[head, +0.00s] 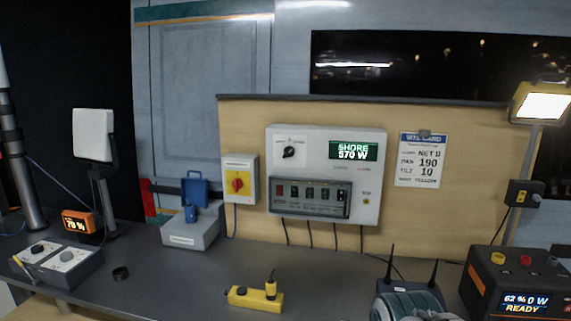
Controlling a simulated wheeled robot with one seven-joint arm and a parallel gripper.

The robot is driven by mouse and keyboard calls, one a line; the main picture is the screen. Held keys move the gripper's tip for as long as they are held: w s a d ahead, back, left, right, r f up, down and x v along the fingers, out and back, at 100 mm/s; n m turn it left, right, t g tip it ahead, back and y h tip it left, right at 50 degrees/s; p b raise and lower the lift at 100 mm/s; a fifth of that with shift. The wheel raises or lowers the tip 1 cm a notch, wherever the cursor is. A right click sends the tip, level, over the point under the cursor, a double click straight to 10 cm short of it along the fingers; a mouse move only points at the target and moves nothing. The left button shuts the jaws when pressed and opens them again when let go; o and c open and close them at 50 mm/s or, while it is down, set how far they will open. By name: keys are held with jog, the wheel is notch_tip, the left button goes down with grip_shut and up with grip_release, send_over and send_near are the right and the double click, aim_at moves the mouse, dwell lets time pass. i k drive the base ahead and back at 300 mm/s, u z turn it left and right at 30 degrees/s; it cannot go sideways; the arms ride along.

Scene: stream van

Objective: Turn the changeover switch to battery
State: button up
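A grey panel box (325,210) is fixed to the wooden board on the back wall. A black rotary knob (289,152) sits on a white plate at its upper left; it appears to be the changeover switch, but its labels are too small to read. The green display (353,151) beside it reads "SHORE 570 W". A row of small switches (310,196) lies behind a dark frame below. A power unit (515,300) at the right front shows "62 %", "0 W" and "READY" and seems to be the battery.
A red-and-yellow rotary switch (238,183) is left of the panel. A lit lamp (540,103) is at right.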

aim_at(289, 151)
jog(key=k, duration=0.95)
jog(key=u, duration=0.85)
jog(key=i, duration=2.05)
jog(key=z, duration=0.75)
